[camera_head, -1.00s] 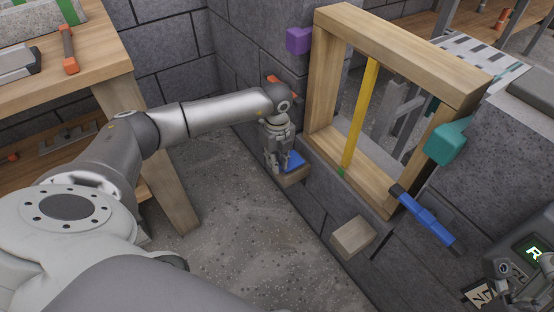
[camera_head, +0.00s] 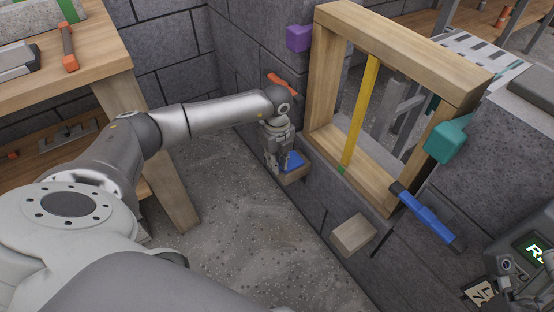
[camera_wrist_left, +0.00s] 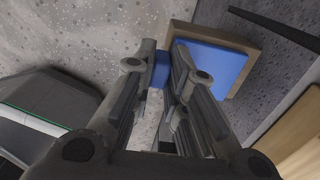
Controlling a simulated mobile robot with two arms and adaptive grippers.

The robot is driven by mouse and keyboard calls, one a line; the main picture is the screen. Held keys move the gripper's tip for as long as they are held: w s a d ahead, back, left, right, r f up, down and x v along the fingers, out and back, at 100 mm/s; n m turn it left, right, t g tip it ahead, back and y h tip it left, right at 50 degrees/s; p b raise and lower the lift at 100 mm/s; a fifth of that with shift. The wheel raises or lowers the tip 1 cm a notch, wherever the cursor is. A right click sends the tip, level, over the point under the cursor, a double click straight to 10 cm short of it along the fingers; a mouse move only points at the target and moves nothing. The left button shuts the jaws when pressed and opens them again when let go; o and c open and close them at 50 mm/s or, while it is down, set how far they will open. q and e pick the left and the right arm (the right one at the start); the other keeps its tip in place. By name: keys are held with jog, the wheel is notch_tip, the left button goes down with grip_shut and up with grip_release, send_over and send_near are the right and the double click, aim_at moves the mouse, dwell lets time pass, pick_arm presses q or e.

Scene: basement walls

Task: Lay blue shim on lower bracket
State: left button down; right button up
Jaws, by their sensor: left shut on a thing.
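My left gripper (camera_head: 279,164) is low against the block wall, beside a small wooden bracket (camera_head: 297,175). The bracket's top carries a flat blue square (camera_head: 294,160); both also show right of the fingers in the left wrist view, the wood rim (camera_wrist_left: 250,62) around the blue face (camera_wrist_left: 218,66). The left gripper (camera_wrist_left: 160,80) is shut on a small dark blue piece, the blue shim (camera_wrist_left: 159,70), between its fingertips. The shim appears beside the bracket in that view; contact cannot be told. My right gripper (camera_head: 511,270) shows partly at the lower right; its jaws are unclear.
A second, bare wooden bracket (camera_head: 353,234) juts from the wall nearer me. Above stands a wooden frame (camera_head: 400,50) with a yellow strip (camera_head: 361,112), a blue-handled tool (camera_head: 425,217), purple block (camera_head: 299,38) and teal block (camera_head: 446,141). A workbench (camera_head: 108,70) is at left.

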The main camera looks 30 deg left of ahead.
dwell(0.3)
pick_arm(q)
jog(key=c, duration=1.4)
grip_release()
jog(key=shift+o, duration=0.3)
jog(key=o, duration=0.4)
jog(key=shift+o, duration=0.2)
